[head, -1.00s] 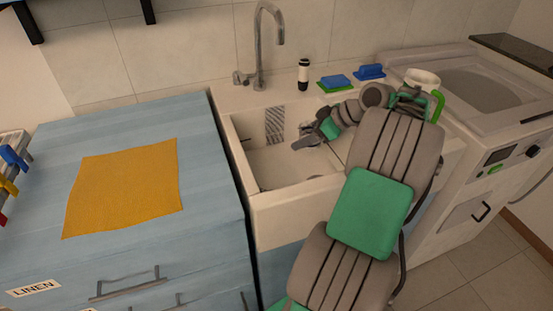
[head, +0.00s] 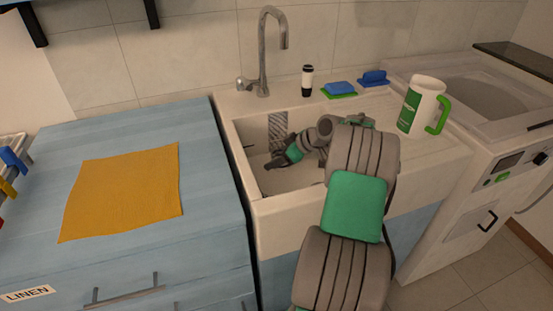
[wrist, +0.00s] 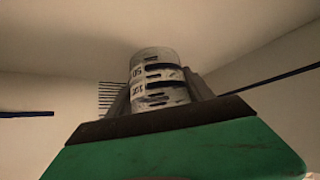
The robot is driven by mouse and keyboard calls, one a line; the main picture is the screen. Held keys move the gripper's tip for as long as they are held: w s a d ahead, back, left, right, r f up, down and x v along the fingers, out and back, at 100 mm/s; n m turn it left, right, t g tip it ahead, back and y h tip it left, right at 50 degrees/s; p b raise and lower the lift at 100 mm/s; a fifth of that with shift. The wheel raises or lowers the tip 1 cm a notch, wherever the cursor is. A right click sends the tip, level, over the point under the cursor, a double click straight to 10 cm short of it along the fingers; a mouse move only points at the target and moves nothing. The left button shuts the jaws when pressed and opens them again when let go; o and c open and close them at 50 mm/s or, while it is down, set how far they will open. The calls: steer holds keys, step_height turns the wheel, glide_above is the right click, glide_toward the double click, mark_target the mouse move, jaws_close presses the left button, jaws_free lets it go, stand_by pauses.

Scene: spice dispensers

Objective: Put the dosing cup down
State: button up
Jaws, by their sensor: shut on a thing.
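The dosing cup (wrist: 156,78) is a small clear cup with dark printed marks, seen in the wrist view between my fingers. My gripper (head: 270,165) is shut on it, down inside the sink basin. In the head view the cup itself is too small or hidden to make out. The sink (head: 335,204) has pale walls, which surround the gripper in the wrist view. Whether the cup touches the basin floor cannot be told.
A tall white mug with a green handle (head: 420,105) stands on the right ledge. A yellow cloth (head: 125,190) lies on the blue counter (head: 213,195) at left.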

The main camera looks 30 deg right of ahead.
steer(key=shift+f, duration=0.2)
steer(key=o, duration=1.6)
steer(key=shift+r, duration=0.2)
steer(key=p+v, duration=0.1)
steer(key=v, duration=1.1)
steer(key=shift+p, duration=0.3)
